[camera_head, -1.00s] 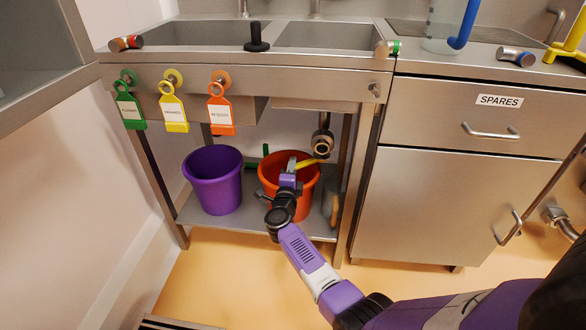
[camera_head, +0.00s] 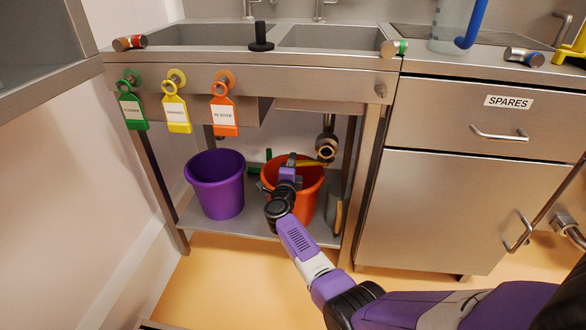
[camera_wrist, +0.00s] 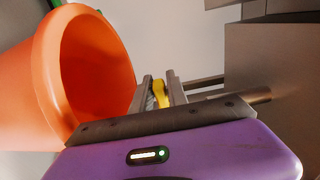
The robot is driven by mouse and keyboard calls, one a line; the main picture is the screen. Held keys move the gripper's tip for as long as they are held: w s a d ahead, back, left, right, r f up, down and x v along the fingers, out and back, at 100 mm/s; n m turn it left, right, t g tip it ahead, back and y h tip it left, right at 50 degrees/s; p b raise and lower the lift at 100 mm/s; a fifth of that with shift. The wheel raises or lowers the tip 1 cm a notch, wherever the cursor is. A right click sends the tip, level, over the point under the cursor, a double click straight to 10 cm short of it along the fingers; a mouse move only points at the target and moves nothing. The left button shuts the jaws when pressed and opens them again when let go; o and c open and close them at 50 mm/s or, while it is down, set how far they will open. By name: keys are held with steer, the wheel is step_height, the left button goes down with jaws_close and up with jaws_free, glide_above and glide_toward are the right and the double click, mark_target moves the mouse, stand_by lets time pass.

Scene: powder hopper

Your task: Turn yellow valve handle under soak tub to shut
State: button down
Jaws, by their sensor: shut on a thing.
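The yellow valve handle (camera_head: 310,163) reaches left from the brass-and-steel valve (camera_head: 326,148) on the drain pipe under the right basin of the soak tub (camera_head: 325,38). It looks nearly level in the head view. My gripper (camera_head: 290,161) is at the handle's left part, above the orange bucket. In the wrist view my gripper (camera_wrist: 162,90) has its two fingers close on either side of the yellow handle (camera_wrist: 161,94), shut on it. The handle's far end is mostly hidden by the fingers.
An orange bucket (camera_head: 304,205) stands just below my gripper, with a purple bucket (camera_head: 217,190) to its left on the lower shelf. The table leg (camera_head: 367,165) is close on the right. Green, yellow and orange tags (camera_head: 224,115) hang at the front left.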

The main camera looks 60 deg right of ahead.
steer(key=shift+w+d, duration=0.1)
steer(key=shift+d, duration=0.25)
steer(key=shift+f, duration=0.1)
steer(key=shift+b+x, duration=0.65)
steer(key=shift+x, duration=0.1)
steer(key=c, duration=1.7)
jaws_free()
steer(key=shift+d, duration=0.35)
steer(key=shift+c, duration=0.2)
steer(key=o, duration=0.4)
steer(key=shift+a, duration=0.1)
steer(key=shift+a, duration=0.1)
steer(key=p+v, duration=0.4)
steer(key=v, duration=0.1)
steer(key=p+v, duration=0.2)
steer(key=v, duration=0.1)
steer(key=shift+a+r, duration=0.2)
steer(key=shift+r, duration=0.05)
steer(key=shift+a+f, duration=0.15)
steer(key=shift+a, duration=0.05)
